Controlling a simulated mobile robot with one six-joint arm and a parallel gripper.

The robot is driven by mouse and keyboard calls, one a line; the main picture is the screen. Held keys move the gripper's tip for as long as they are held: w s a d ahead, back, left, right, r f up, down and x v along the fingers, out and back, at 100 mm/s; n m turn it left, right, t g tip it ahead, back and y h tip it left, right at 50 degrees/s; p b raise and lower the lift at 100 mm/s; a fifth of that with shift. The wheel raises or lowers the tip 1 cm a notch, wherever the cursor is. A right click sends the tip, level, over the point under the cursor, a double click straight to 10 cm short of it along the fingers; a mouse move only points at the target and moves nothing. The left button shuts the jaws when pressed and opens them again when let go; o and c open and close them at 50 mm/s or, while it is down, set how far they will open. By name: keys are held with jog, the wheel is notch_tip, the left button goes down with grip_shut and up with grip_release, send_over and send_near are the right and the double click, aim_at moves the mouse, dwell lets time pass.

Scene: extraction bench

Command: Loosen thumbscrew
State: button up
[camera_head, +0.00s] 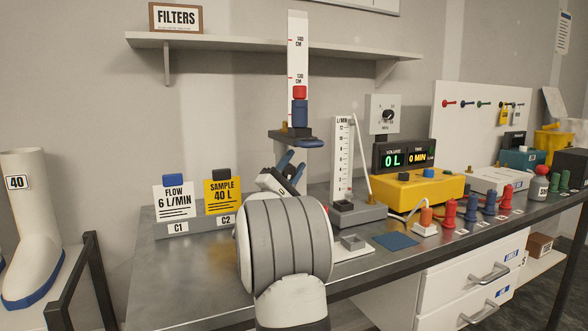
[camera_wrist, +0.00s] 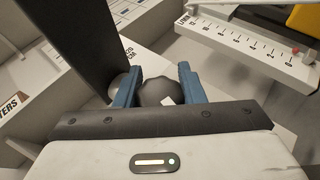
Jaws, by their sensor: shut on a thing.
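The thumbscrew (camera_wrist: 156,91) shows in the wrist view as a round dark grey knob with a small white mark. My gripper (camera_wrist: 157,80) has one blue finger on each side of it and is shut on it. In the head view my gripper (camera_head: 290,166) is just below the dark carriage (camera_head: 298,142) on the upright scale post (camera_head: 297,50). The thumbscrew cannot be made out there. A blue cartridge with a red top (camera_head: 299,108) stands on the carriage. A dark flat part (camera_wrist: 85,40) rises close beside the left finger in the wrist view.
A flow meter (camera_head: 342,160) stands right of the post, with a yellow pump (camera_head: 418,188) beyond it. The FLOW card (camera_head: 173,200) and SAMPLE card (camera_head: 222,196) stand to the left. A shelf (camera_head: 270,46) runs behind the post. The bench's left front is clear.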

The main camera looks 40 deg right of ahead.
jog(key=shift+f, duration=0.2)
jog(key=o, duration=0.8)
jog(key=shift+o, duration=0.9)
jog(key=shift+r, duration=0.15)
jog(key=shift+a+f, duration=0.3)
jog(key=shift+a, duration=0.1)
jog(key=s+a+p, duration=0.1)
jog(key=s+a, duration=0.2)
jog(key=a, duration=0.8)
jog(key=shift+s+a+f, duration=0.15)
jog(key=shift+s+a, duration=0.05)
jog(key=shift+a, duration=0.2)
jog(key=shift+p, duration=0.3)
